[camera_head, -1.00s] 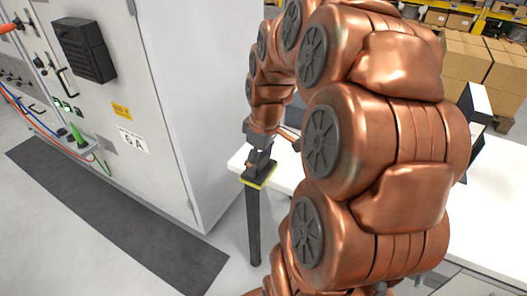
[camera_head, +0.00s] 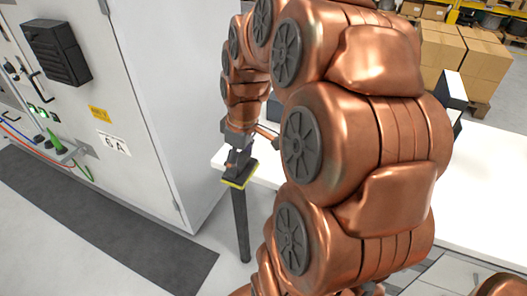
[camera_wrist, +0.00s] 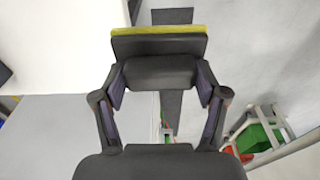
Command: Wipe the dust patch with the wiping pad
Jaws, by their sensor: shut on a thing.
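The wiping pad (camera_head: 239,180) is a dark block with a yellow lower layer. It also shows at the top of the wrist view (camera_wrist: 160,42), with its yellow edge outermost. My gripper (camera_head: 238,160) is shut on the pad's dark grip, and in the wrist view its two fingers (camera_wrist: 160,75) flank that grip. The pad is tilted and shows against the front-left corner of the white table (camera_head: 480,215); I cannot tell whether it touches the top. I see no dust patch in either view; my arm hides much of the table.
A grey cabinet (camera_head: 160,100) with cables stands left of the table, a dark mat (camera_head: 110,225) on the floor before it. A dark table leg (camera_head: 241,225) stands below the pad. Cardboard boxes (camera_head: 465,55) are behind. Green and red items (camera_wrist: 258,137) show lower right in the wrist view.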

